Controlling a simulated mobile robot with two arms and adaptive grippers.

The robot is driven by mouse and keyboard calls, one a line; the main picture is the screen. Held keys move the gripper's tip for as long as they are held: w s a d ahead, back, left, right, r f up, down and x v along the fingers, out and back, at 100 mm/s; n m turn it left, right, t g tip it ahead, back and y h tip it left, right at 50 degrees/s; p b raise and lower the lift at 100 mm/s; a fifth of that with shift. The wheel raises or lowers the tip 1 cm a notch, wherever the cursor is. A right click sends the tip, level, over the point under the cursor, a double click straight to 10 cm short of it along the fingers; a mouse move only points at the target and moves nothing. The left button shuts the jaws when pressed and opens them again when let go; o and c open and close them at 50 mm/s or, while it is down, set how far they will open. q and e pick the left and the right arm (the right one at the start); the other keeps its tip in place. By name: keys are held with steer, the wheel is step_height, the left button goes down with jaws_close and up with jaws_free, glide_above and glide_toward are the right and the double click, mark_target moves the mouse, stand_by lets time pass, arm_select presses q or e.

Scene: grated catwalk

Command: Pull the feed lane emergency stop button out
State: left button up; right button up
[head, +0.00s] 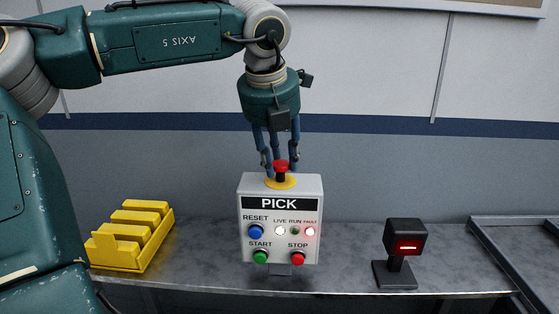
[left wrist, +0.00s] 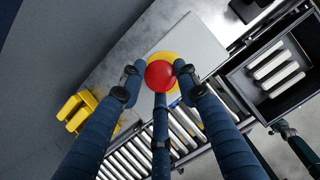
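A red mushroom button (head: 281,166) on a yellow collar (head: 281,181) tops a grey control box (head: 246,201) labelled PICK. The words "feed lane" do not show on it. My left gripper (head: 279,158) points down from above, its blue fingers at the button's height. In the left wrist view the fingers are spread around the red button (left wrist: 159,75), with visible gaps at the left and right fingertips. Whether the third finger touches it, I cannot tell.
The box front has blue RESET (head: 256,232), green START (head: 260,256) and red STOP (head: 298,258) buttons; the LIVE and FAULT lamps glow. A yellow slotted rack (head: 130,240) stands left. A dark device with a red display (head: 405,240) stands right, before a metal-edged tray (head: 500,262).

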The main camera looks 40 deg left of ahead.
arm_select(q)
steer(key=o, duration=0.4)
steer(key=shift+w+r, duration=0.1)
steer(key=shift+r, duration=0.15)
steer(key=shift+o, duration=0.2)
steer(key=shift+s, duration=0.2)
steer(key=shift+d, duration=0.1)
steer(key=shift+r, duration=0.35)
steer(key=v, duration=1.1)
steer(key=shift+s, duration=0.3)
